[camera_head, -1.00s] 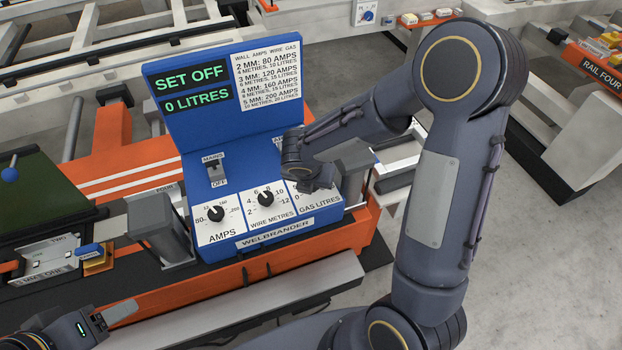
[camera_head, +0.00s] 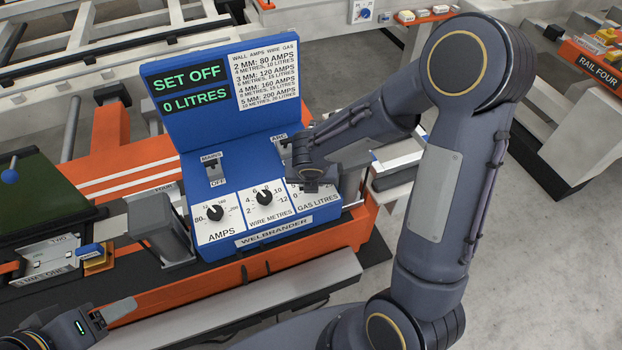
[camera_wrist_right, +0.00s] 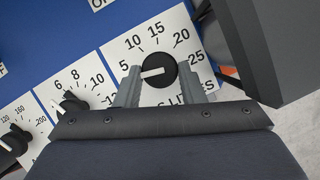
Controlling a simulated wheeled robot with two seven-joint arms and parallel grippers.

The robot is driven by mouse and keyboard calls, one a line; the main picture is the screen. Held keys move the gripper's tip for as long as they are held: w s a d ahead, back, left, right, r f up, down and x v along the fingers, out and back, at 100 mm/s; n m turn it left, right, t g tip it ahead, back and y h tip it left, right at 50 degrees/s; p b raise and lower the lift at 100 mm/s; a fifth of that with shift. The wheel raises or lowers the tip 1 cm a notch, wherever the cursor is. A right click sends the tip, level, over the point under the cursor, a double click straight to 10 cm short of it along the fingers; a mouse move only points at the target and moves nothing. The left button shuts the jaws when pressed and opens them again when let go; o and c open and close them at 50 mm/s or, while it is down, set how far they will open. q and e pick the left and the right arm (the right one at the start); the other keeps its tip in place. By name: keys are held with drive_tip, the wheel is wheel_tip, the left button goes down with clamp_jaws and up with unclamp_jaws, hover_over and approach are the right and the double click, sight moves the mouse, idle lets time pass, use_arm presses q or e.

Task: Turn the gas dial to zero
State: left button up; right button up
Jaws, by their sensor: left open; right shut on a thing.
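The blue welder panel (camera_head: 189,133) has a screen reading SET OFF and 0 LITRES. Its gas dial is mostly hidden by my right gripper (camera_head: 315,184) in the head view. In the right wrist view the black gas dial (camera_wrist_right: 160,70) shows between the fingers of my right gripper (camera_wrist_right: 162,88), which is shut on it. Its white pointer line lies nearly level, towards the left near the 5; the 0 mark is hidden there. My left gripper (camera_head: 113,319) is open and empty at the lower left, away from the panel.
The wire dial (camera_head: 264,197) and amps dial (camera_head: 215,213) are left of the gas dial. The mains switch (camera_head: 212,168) is above them. A grey clamp block (camera_head: 160,226) stands left of the panel. A dark post rises close right of the gripper in the wrist view.

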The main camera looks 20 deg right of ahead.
drive_tip(key=o, duration=1)
drive_tip(key=shift+p+v, duration=0.75)
drive_tip(key=shift+v, duration=3.2)
